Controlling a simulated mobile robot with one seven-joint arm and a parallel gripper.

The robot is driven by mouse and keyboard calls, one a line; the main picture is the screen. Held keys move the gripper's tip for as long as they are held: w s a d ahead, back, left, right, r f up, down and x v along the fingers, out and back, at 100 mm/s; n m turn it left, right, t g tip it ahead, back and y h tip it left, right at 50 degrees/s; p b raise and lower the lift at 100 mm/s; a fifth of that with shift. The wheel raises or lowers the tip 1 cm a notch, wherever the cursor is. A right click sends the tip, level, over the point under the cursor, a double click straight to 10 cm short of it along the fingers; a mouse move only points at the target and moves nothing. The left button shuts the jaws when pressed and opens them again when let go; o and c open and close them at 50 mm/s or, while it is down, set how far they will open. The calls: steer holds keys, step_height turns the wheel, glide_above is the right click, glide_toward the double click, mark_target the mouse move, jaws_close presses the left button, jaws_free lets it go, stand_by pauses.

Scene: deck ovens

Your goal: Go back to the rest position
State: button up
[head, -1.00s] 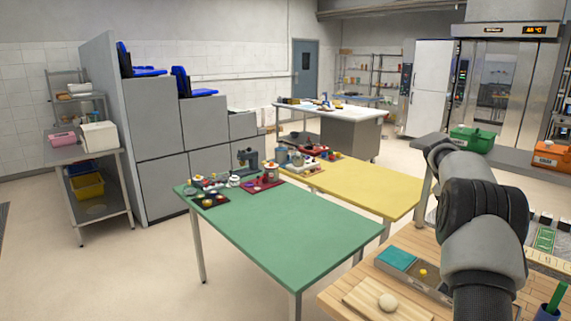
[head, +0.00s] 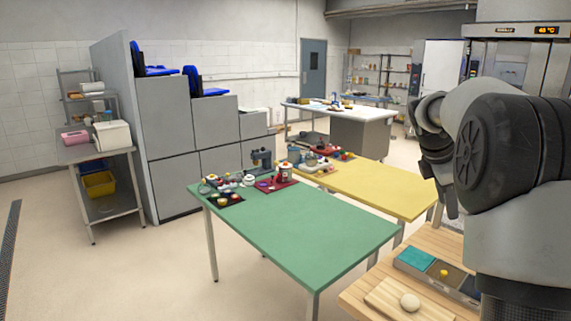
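My arm fills the right side of the head view, with a large grey and black joint close to the camera. The dark end of my arm, where my gripper (head: 452,208) seems to be, hangs down beside that joint, above the right end of the yellow table (head: 400,203). The fingers are too small and dark to tell open from shut, and I see nothing clearly held there.
A green table (head: 310,240) stands in front, with trays and small items at its far left. A wooden worktop (head: 440,243) with a dough ball (head: 409,302) on a board is at lower right. Grey cabinets (head: 168,115) stand left. The floor at left is clear.

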steer(key=s+a+r+m+t+y, duration=0.1)
steer(key=s+a+r+m, duration=0.3)
steer(key=s+a, duration=0.4)
steer(key=s+a+f+m+t+y, duration=0.1)
steer(key=s+a+f+m+y, duration=0.1)
steer(key=s+a+m, duration=0.4)
steer(key=s+a+f+m+t+y, duration=0.1)
steer(key=s+a+f+m, duration=0.3)
steer(key=s+a, duration=0.7)
steer(key=s+m+y, duration=0.1)
steer(key=s+m, duration=0.1)
steer(key=s, duration=0.3)
steer(key=shift+s+f, duration=0.3)
steer(key=shift+s, duration=0.1)
steer(key=shift+s+a+f+m, duration=0.15)
steer(key=shift+m, duration=0.15)
steer(key=shift+c, duration=0.5)
